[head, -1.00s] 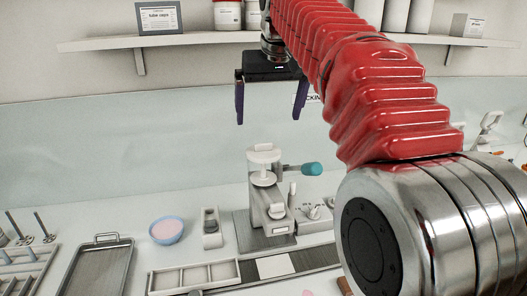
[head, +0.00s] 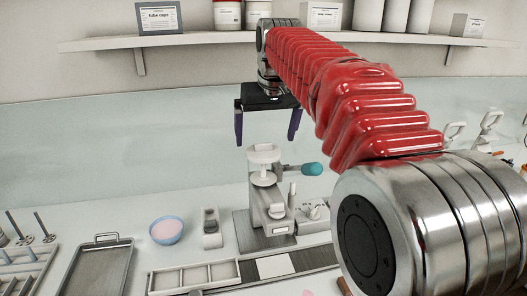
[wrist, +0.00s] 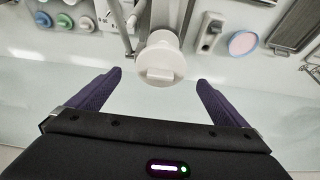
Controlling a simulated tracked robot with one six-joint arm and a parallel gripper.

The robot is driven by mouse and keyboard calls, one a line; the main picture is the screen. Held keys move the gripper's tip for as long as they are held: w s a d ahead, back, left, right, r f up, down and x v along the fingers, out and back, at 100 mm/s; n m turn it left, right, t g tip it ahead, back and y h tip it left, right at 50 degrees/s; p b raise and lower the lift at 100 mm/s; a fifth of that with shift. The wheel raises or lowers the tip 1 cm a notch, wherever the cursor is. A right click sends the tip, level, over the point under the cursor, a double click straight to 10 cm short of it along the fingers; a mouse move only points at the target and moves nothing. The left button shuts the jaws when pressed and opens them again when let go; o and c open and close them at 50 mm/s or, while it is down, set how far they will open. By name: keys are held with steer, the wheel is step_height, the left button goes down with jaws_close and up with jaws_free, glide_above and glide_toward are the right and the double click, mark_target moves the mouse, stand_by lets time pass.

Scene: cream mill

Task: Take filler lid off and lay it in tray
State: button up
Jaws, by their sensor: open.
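The filler (head: 270,210) is a pale grey machine with a teal-tipped handle, standing on the bench in the head view. Its white round lid (head: 264,151) with a raised grip bar sits on top. In the wrist view the lid (wrist: 161,62) is ahead of and between my fingers. My gripper (head: 266,141) is open and empty, with dark purple fingers pointing down above the lid; it also shows in the wrist view (wrist: 160,80). The fingers appear apart from the lid. A grey metal tray (head: 97,268) lies empty at the left of the bench.
A blue bowl of pink material (head: 166,230) and a small grey device (head: 211,222) stand between tray and filler. A white compartment box (head: 194,276) lies in front. A rack with pegs (head: 25,262) is at far left. The shelf (head: 205,40) holds tubs above.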

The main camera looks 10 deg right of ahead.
mark_target(264, 146)
steer(key=x, duration=0.4)
steer(key=shift+f, duration=0.1)
stand_by(0.4)
steer(key=c, duration=1)
steer(key=shift+r, duration=5.05)
steer(key=shift+r, duration=1.1)
steer(key=shift+r, duration=1.4)
